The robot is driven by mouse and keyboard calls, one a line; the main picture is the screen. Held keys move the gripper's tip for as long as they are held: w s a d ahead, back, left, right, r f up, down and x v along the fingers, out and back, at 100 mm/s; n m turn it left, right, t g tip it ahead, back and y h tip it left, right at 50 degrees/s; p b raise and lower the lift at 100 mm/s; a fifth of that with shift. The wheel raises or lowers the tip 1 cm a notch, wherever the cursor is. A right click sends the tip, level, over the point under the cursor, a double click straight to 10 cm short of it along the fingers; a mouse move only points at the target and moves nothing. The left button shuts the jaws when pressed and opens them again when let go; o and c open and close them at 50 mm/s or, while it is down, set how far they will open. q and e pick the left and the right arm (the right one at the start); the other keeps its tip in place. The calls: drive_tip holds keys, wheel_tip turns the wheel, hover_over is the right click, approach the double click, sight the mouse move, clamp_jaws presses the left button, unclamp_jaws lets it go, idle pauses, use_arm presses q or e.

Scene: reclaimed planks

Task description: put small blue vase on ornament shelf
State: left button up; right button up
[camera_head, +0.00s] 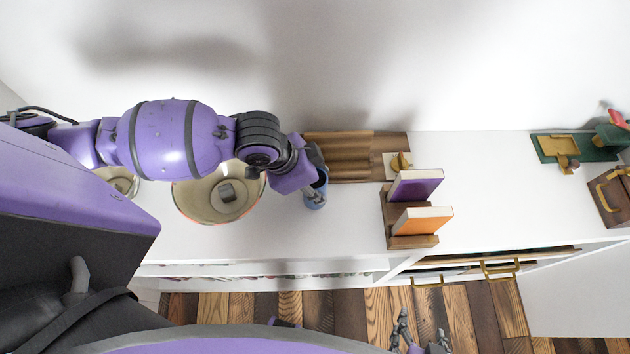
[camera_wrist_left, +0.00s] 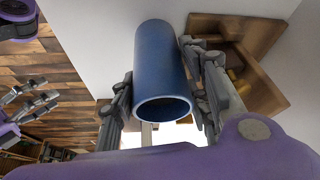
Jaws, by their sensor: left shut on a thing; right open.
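The small blue vase (camera_head: 318,188) is a plain blue tube, partly hidden by my left gripper (camera_head: 316,192) in the head view. In the left wrist view the vase (camera_wrist_left: 160,62) lies between the two fingers of my left gripper (camera_wrist_left: 163,105), its open mouth facing the camera. My left gripper is shut on it. A brown wooden stepped piece (camera_head: 340,144), which looks like the ornament shelf, stands against the wall just behind and right of the vase. My right gripper (camera_head: 402,328) is open and empty, low over the floor, apart from everything.
A round cream bowl (camera_head: 191,208) with a grey thing inside stands left of the vase. A wooden book stand (camera_head: 394,225) with purple and orange books and a small brass ornament (camera_head: 401,162) are to the right.

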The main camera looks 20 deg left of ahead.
use_arm(q)
drive_tip(key=o, duration=1.3)
drive_tip(key=shift+f, duration=0.15)
